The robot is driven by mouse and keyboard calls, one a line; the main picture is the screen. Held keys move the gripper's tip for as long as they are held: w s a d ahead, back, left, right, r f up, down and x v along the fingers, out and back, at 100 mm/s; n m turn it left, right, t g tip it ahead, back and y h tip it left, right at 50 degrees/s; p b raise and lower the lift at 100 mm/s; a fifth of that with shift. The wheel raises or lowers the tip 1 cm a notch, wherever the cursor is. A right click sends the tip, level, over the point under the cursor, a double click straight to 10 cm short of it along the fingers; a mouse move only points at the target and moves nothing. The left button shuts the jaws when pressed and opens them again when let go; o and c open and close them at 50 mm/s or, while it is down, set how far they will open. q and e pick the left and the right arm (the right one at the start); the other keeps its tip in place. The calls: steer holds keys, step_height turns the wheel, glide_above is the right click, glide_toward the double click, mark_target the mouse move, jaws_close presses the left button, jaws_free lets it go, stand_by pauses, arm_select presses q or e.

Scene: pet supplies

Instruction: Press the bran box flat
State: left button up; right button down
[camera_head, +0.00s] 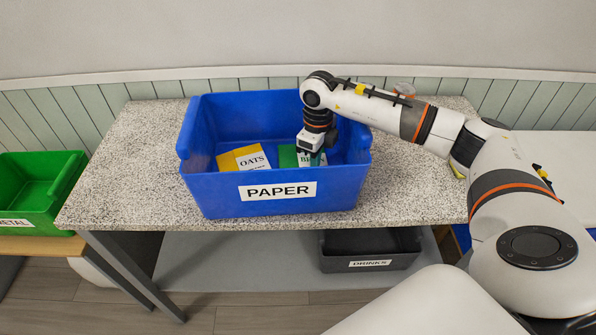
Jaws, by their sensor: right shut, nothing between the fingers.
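The bran box (289,156), green and white with the letters "BR" showing, lies inside the blue PAPER bin (232,189). My right gripper (311,146) points down into the bin over the bran box and covers part of it. Its fingers are shut with nothing between them. I cannot tell whether it touches the box or how flat the box is. A yellow and white OATS box (246,159) lies to the left in the same bin. My left gripper is not in view.
The bin stands on a speckled grey table (120,190) with clear room to its left. A green METAL bin (35,190) stands at the far left. A dark DRINKS bin (368,252) sits on the shelf below.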

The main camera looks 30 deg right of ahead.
steer(key=shift+s+d+f+b, duration=0.15)
steer(key=shift+s+f+b, duration=0.15)
steer(key=shift+f, duration=0.2)
steer(key=shift+r+p, duration=0.45)
steer(key=shift+r, duration=0.05)
step_height(320, 180, up, 8)
steer(key=p, duration=0.5)
steer(key=shift+w, duration=0.15)
steer(key=shift+d+r, duration=0.1)
